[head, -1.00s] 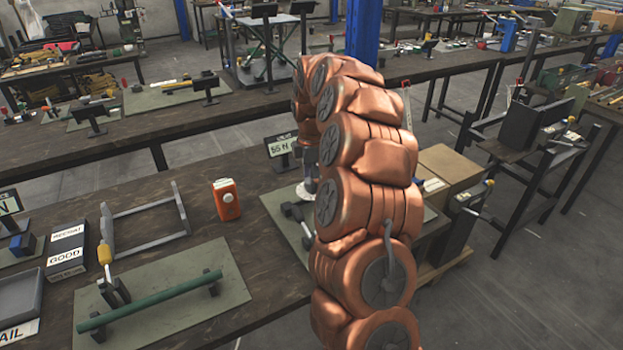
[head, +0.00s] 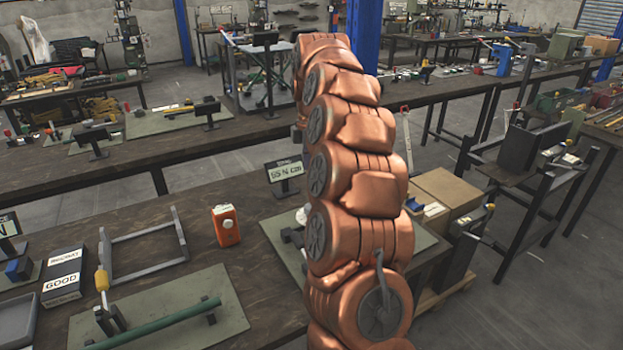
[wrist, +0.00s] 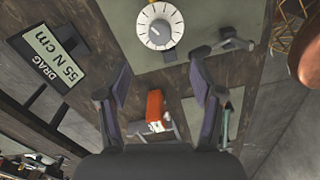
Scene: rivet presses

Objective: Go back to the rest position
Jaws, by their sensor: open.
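My gripper shows in the wrist view (wrist: 158,100) with its two dark fingers apart and nothing between them. It is above the workbench (head: 190,200), near a white dial knob (wrist: 157,27) on a green mat, and not touching it. In the head view my copper-coloured arm rises in the middle and hides the gripper. The dial is mostly hidden behind the arm there.
An orange box (head: 226,225) stands on the bench left of my arm. A display reading 55 N cm (head: 284,171) stands close to the arm. A green rod (head: 150,325) lies on supports at the front left. A cardboard box (head: 446,193) is at the right.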

